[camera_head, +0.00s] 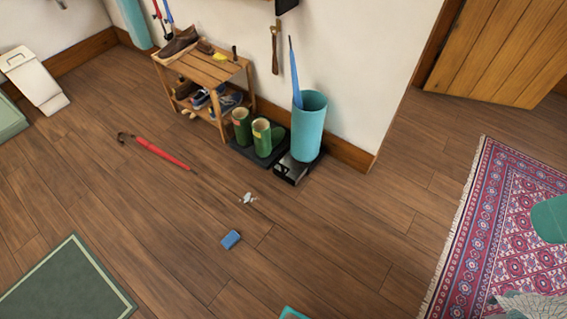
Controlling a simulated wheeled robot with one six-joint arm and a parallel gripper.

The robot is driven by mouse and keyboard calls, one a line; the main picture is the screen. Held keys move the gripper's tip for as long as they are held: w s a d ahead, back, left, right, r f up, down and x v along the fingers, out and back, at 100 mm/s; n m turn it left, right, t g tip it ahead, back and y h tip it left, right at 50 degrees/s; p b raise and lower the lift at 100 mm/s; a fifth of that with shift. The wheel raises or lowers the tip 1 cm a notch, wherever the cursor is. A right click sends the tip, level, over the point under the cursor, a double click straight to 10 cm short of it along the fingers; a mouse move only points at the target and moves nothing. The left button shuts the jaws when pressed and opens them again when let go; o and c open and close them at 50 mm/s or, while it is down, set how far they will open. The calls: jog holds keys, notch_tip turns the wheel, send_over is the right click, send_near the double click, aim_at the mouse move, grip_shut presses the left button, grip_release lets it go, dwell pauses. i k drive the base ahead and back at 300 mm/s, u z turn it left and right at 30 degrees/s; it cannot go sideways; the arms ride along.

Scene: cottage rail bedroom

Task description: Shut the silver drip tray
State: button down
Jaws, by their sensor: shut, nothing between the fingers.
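The silver drip tray (290,170) sits low at the foot of the teal umbrella stand (309,130), at the front left of its base. It seems to stick out a little toward the room from the dark base, so it looks partly open. It is small in this view and I cannot tell exactly how far out it is. A blue umbrella (295,75) leans in the stand. My gripper does not show.
Green boots (262,137) stand on a dark mat left of the stand, beside a wooden shoe rack (207,69). A red umbrella (160,152), a white scrap (247,198) and a blue block (231,239) lie on the floor. A patterned rug (497,215) lies at right.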

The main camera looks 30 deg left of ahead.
aim_at(290, 165)
jog(key=u, duration=0.15)
jog(key=i, duration=0.7)
jog(key=u, duration=1.1)
jog(key=i, duration=0.7)
jog(key=u, duration=0.8)
